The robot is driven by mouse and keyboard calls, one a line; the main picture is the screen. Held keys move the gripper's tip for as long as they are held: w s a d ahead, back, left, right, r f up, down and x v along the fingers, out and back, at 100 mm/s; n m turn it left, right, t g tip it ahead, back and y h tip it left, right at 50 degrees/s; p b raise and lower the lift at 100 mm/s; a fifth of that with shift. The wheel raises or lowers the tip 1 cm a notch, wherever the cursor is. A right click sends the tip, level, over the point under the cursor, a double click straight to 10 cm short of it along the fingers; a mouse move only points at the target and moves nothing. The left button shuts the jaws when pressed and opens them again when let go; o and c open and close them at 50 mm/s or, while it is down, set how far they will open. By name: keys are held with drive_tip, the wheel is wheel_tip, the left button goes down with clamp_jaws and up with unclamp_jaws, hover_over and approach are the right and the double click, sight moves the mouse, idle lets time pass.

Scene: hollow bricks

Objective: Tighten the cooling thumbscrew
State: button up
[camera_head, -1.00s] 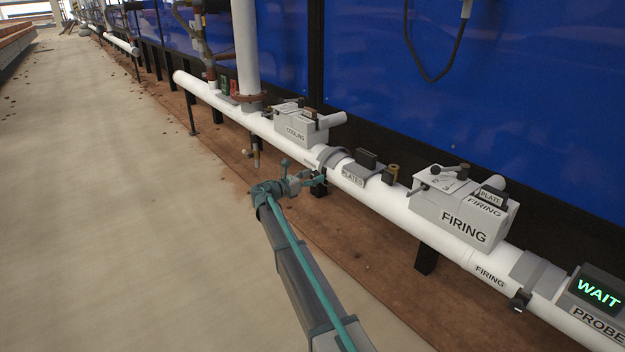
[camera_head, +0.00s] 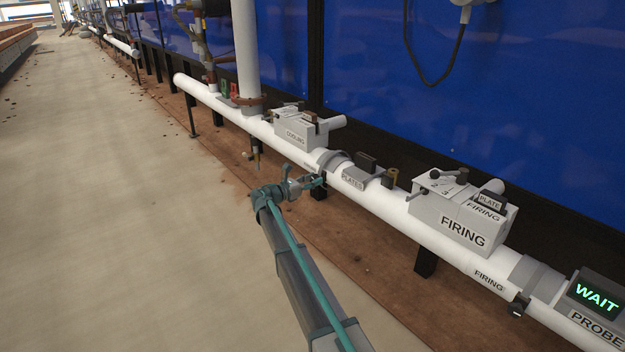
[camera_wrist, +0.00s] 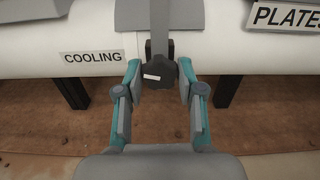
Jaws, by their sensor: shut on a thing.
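The cooling thumbscrew is a dark lobed knob (camera_wrist: 160,74) with a white mark, under the white pipe beside the COOLING label (camera_wrist: 92,57) in the wrist view. It hangs below a grey clamp band. My gripper (camera_wrist: 160,77) has one teal-and-grey finger on each side of the knob and is shut on it. In the head view my gripper (camera_head: 318,181) is at the near side of the pipe, below the COOLING box (camera_head: 297,130). The knob is too small to make out there.
The white pipe (camera_head: 385,206) runs diagonally on dark legs. The PLATES label (camera_head: 353,178) and the FIRING box (camera_head: 462,215) are to the right. A lit WAIT display (camera_head: 597,293) is at the lower right. The concrete floor (camera_head: 130,220) on the left is clear.

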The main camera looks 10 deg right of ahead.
drive_tip(key=m+p, duration=0.3)
drive_tip(key=shift+r+m, duration=0.15)
drive_tip(key=shift+m, duration=0.25)
drive_tip(key=shift+f+m+b, duration=0.15)
drive_tip(key=shift+m+b, duration=2)
drive_tip(key=shift+m, duration=4.75)
drive_tip(key=shift+f+m+b, duration=0.15)
drive_tip(key=shift+m+b, duration=1.95)
drive_tip(key=shift+m, duration=4.8)
drive_tip(key=shift+r, duration=0.1)
drive_tip(key=o, duration=1.1)
drive_tip(key=shift+o, duration=0.2)
drive_tip(key=shift+a, duration=0.1)
